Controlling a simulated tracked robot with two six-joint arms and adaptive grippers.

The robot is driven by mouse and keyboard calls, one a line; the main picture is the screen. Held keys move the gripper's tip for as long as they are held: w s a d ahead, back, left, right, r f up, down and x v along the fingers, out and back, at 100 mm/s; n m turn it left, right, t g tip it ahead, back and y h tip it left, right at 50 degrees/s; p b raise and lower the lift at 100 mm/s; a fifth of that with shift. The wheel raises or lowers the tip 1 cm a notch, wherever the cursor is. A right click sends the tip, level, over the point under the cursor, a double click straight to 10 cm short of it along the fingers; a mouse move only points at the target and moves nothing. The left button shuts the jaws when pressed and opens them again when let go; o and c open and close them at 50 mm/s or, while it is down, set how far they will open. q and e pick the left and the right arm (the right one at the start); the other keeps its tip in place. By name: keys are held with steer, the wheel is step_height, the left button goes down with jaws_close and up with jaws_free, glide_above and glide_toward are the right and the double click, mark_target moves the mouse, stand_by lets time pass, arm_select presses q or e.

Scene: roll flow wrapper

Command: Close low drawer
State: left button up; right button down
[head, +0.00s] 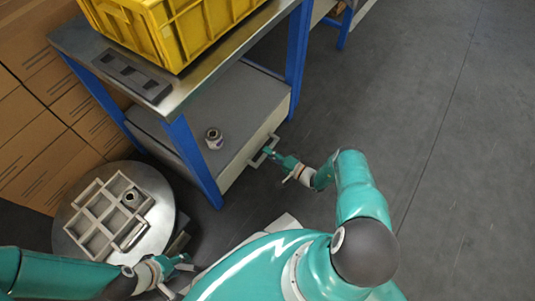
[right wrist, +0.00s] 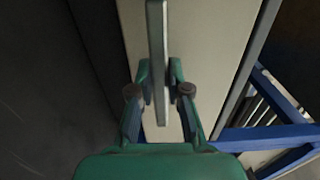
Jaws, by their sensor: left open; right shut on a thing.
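The low drawer (head: 258,143) sits under the metal-topped table, with a pale front panel that also fills much of the right wrist view (right wrist: 207,45). Its front lies close to the line of the blue table legs; I cannot tell whether it is fully in. Its grey bar handle (right wrist: 157,50) runs between the fingers of my right gripper (right wrist: 159,88), which is shut on it. In the head view my right gripper (head: 277,158) is at the drawer front. My left gripper (head: 180,268) is open and empty, near the round stand.
A yellow crate (head: 150,28) and a dark slotted block (head: 131,76) stand on the table (head: 215,73). A small metal part (head: 213,138) stands on the grey surface below. A round stand (head: 75,232) bears a compartment tray (head: 103,212). The floor at right is clear.

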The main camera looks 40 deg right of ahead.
steer(key=shift+w+f, duration=0.1)
steer(key=shift+w, duration=0.05)
steer(key=c, duration=1.1)
jaws_free()
steer(key=v, duration=1.2)
